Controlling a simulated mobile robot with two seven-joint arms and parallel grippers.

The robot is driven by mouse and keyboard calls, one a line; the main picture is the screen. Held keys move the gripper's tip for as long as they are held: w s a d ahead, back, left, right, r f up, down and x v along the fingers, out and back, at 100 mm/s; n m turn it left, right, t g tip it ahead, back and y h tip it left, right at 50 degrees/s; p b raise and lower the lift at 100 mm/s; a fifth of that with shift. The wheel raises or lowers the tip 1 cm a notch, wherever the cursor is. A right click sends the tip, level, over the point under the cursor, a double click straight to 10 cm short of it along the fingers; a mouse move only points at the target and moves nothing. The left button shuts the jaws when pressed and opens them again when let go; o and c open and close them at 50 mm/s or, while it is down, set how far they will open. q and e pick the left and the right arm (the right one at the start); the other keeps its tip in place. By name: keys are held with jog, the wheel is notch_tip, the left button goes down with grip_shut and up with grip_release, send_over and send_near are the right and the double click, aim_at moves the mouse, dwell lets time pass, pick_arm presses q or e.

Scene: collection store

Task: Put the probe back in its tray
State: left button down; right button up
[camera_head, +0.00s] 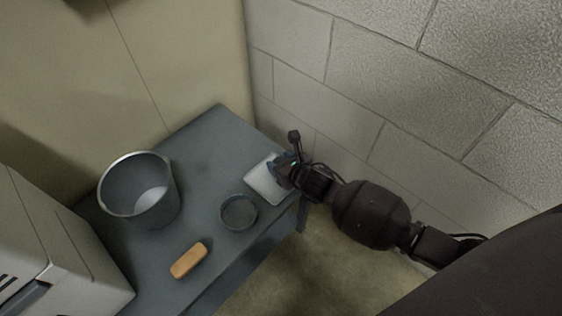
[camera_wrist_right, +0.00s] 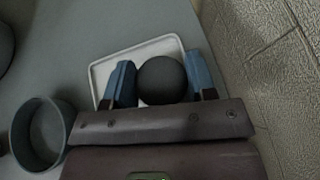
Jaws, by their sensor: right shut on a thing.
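The white tray (camera_head: 264,185) lies at the back right edge of the grey table, near the block wall. It is shallow, with a raised rim, and also shows in the right wrist view (camera_wrist_right: 103,72). My right gripper (camera_head: 281,170) is over the tray's right part in the head view. In the right wrist view its blue fingers are shut on a dark rounded thing (camera_wrist_right: 163,80), apparently the probe, seen against the tray. The rest of the probe is hidden, and I cannot tell whether it touches the tray. My left gripper is not in view.
A small round grey dish (camera_head: 238,213) stands on the table (camera_head: 205,135) close to the tray. A metal bucket (camera_head: 140,192) stands at left, with an orange-brown block (camera_head: 188,260) in front. The block wall (camera_head: 350,90) rises close to my right gripper.

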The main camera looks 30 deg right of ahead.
jog(key=shift+f, duration=0.15)
jog(key=o, duration=1)
jog(key=shift+r, duration=0.3)
pick_arm(q)
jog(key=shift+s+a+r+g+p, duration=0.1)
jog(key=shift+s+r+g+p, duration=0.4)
jog(key=shift+p, duration=1.65)
pick_arm(e)
jog(key=v, duration=1.2)
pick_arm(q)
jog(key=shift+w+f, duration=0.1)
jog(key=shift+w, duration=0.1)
